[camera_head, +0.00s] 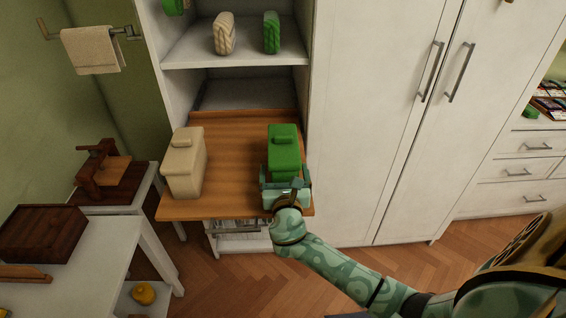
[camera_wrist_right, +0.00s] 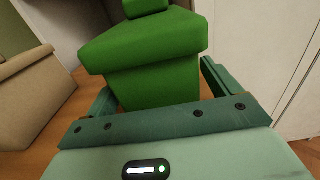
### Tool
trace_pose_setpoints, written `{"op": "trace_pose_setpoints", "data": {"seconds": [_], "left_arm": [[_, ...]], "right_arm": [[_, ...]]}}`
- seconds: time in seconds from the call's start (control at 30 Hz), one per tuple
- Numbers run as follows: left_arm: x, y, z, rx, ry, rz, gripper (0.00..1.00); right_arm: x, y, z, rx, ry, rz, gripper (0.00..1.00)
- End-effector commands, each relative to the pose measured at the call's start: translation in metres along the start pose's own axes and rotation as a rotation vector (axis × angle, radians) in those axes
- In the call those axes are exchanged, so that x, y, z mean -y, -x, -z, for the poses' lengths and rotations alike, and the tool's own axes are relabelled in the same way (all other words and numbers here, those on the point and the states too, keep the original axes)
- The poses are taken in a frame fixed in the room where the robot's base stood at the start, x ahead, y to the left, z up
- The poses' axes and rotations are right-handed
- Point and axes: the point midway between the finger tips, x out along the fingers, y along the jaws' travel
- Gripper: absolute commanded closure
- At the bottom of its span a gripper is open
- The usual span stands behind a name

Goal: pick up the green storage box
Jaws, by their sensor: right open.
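The green storage box (camera_head: 284,150) stands upright on the wooden pull-out shelf (camera_head: 232,150), near its right side. It has a lid with a knob on top. My right gripper (camera_head: 286,182) is at the near side of the box, with its fingers open. In the right wrist view the green box (camera_wrist_right: 150,70) fills the middle, and its lower part sits between the two open fingers (camera_wrist_right: 158,88). I cannot tell whether the fingers touch it. My left gripper is not in view.
A beige box (camera_head: 184,165) stands at the left of the same shelf. Beige (camera_head: 224,33) and green (camera_head: 271,32) items stand on the upper shelf. White cabinet doors (camera_head: 400,120) are at right. A white table (camera_head: 75,265) with a dark wooden crate (camera_head: 42,233) is at left.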

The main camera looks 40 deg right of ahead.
Motion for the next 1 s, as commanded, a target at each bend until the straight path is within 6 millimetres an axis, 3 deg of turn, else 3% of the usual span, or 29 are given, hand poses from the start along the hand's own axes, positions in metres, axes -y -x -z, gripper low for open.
{"op": "trace_pose_setpoints", "data": {"seconds": [0.03,0.2,0.63,0.87,1.0], "left_arm": [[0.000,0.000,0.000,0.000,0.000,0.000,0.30],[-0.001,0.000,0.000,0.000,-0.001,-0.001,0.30],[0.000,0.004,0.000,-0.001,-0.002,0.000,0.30],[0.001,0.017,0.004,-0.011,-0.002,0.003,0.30],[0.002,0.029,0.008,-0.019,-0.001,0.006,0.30]], "right_arm": [[0.000,0.000,0.000,0.000,0.000,0.000,0.16],[0.000,0.000,0.000,0.000,0.000,0.000,0.59],[0.000,0.000,-0.007,0.002,-0.002,0.000,0.59],[0.000,0.000,-0.035,0.004,-0.003,0.001,0.59],[0.013,0.007,-0.053,0.003,0.000,0.001,0.59]]}}
